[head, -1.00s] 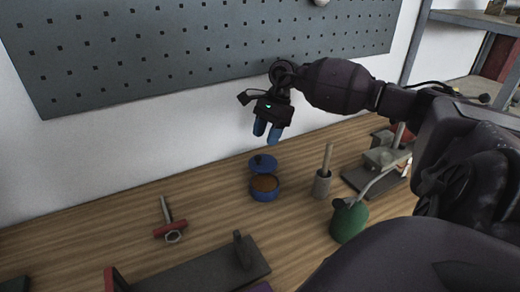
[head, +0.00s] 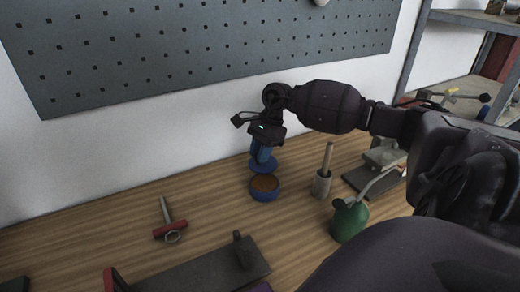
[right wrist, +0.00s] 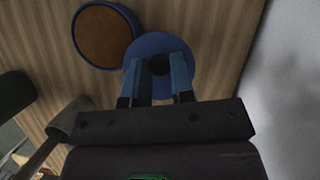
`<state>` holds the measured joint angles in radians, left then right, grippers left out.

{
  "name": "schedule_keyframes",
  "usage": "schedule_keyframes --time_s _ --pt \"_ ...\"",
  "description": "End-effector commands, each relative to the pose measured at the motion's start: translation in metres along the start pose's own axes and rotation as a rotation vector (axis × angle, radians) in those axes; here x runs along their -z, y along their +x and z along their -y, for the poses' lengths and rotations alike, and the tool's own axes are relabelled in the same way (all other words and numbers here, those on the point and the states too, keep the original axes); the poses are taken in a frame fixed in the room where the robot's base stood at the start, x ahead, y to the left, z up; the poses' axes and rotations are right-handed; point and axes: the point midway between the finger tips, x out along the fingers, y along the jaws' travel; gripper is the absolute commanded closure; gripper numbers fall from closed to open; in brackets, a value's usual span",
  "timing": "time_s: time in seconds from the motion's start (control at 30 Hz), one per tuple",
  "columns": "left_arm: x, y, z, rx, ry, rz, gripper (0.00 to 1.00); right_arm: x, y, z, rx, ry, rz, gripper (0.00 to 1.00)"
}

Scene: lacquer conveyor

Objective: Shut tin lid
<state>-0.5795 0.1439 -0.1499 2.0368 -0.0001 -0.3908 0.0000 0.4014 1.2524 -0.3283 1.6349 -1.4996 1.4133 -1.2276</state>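The tin (head: 264,193) is a blue round can with brown contents, standing open on the wooden bench; it also shows in the right wrist view (right wrist: 133,30). Its blue round lid (head: 257,167) is at the tin's wall-side edge, tilted back off the opening; the lid (right wrist: 158,42) shows face-on in the right wrist view, with a dark knob (right wrist: 159,65) at its middle. My right gripper (head: 262,158) is at the lid from above. In the right wrist view its blue fingers (right wrist: 158,68) are apart, one on each side of the knob, with gaps visible. My left gripper is not in view.
A grey pot with a wooden handle (head: 322,184) and a green oil can (head: 348,221) stand to the tin's right. A red-headed tool (head: 170,229) lies to the left, and a dark metal block (head: 200,271) is in front. Pegboard (head: 200,45) hangs on the wall behind.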

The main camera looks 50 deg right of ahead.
Motion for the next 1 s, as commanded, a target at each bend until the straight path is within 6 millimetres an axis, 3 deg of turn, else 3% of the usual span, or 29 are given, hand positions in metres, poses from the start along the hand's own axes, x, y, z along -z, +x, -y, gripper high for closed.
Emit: schedule_keyframes --time_s 0.13,0.57,0.8,1.0 --pt "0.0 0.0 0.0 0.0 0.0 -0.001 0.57 0.0 0.0 0.0 -0.001 0.0 0.0 1.0" --pt "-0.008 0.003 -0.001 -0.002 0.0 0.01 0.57 -0.002 0.002 0.0 -0.021 -0.044 -0.002 1.0" --pt "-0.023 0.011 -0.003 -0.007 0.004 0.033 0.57 -0.008 0.008 -0.002 -0.08 -0.18 -0.003 1.0" --pt "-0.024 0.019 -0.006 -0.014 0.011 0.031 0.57 -0.016 0.012 -0.006 -0.149 -0.344 -0.002 1.0"
